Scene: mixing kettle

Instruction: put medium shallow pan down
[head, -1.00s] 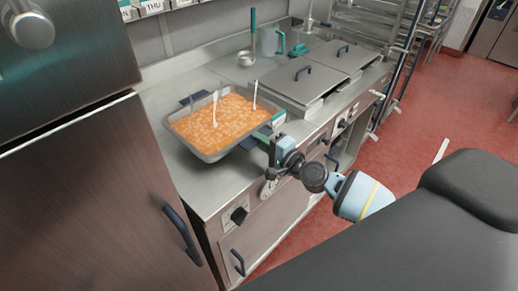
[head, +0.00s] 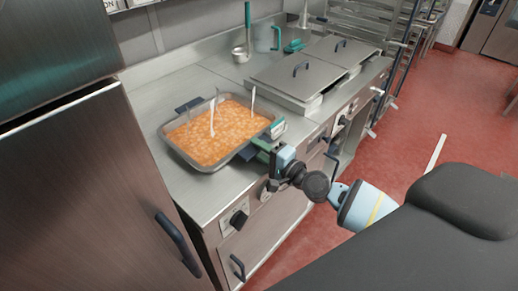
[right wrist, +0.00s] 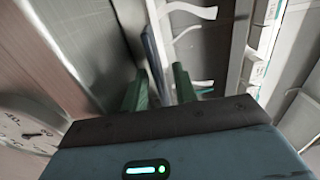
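The medium shallow pan (head: 198,160) is a grey metal pan filled with orange, chunky food, on the left part of the steel counter in the head view. A dark blue handle (head: 188,104) shows at its far left side. My right gripper (head: 258,149) is at the pan's right side, its green fingers by the near right corner. In the right wrist view the fingers (right wrist: 158,90) are apart, with a thin blue strip (right wrist: 150,50) between or just beyond them, likely the pan's other handle. I cannot tell whether they touch it. My left gripper is not in view.
Lidded steel wells (head: 300,75) stand right of the pan. A ladle (head: 241,52) and a clear jug (head: 266,38) are behind. A tall steel cabinet (head: 95,190) blocks the left. Bare counter (head: 150,95) lies behind the pan.

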